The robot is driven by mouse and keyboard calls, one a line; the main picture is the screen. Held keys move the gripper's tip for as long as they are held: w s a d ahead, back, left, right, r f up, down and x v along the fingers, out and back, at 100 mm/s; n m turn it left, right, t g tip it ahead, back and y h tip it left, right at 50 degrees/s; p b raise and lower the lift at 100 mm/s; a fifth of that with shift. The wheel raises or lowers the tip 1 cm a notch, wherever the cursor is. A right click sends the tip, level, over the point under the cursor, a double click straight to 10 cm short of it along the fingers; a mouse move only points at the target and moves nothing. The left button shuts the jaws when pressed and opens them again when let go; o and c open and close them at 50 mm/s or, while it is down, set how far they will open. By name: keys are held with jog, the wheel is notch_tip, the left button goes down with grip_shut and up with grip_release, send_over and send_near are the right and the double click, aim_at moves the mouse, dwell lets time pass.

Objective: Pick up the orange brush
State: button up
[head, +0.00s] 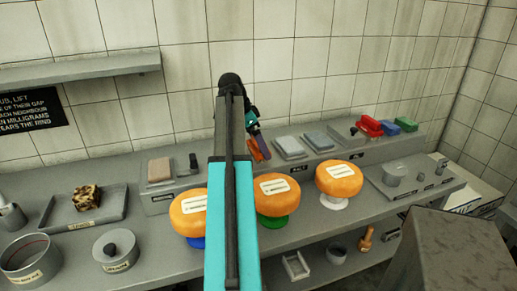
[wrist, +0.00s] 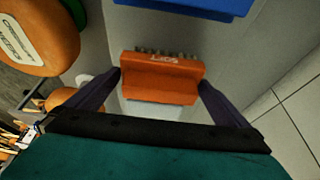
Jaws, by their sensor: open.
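The orange brush (wrist: 162,78) lies in the middle of the wrist view, with a row of bristle tufts along its upper edge. My gripper (wrist: 160,84) is open, with one dark finger on either side of the brush. A narrow gap seems to remain at each side; I cannot tell whether a finger touches it. In the head view my gripper (head: 256,132) is over the back shelf, and part of the orange brush (head: 261,148) shows just below it. My arm hides the rest there.
Orange cheese wheels (head: 277,188) stand on coloured stands in front of the shelf. Grey blocks (head: 290,147) lie right of the brush. Red, blue and green brushes (head: 389,127) are farther right. A blue object (wrist: 190,6) lies near the brush in the wrist view.

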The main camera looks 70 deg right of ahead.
dwell(0.4)
jog(key=c, duration=0.9)
jog(key=shift+r+b, duration=0.65)
jog(key=shift+r, duration=4.35)
jog(key=o, duration=0.6)
jog(key=shift+c, duration=1.6)
jog(key=shift+r, duration=0.1)
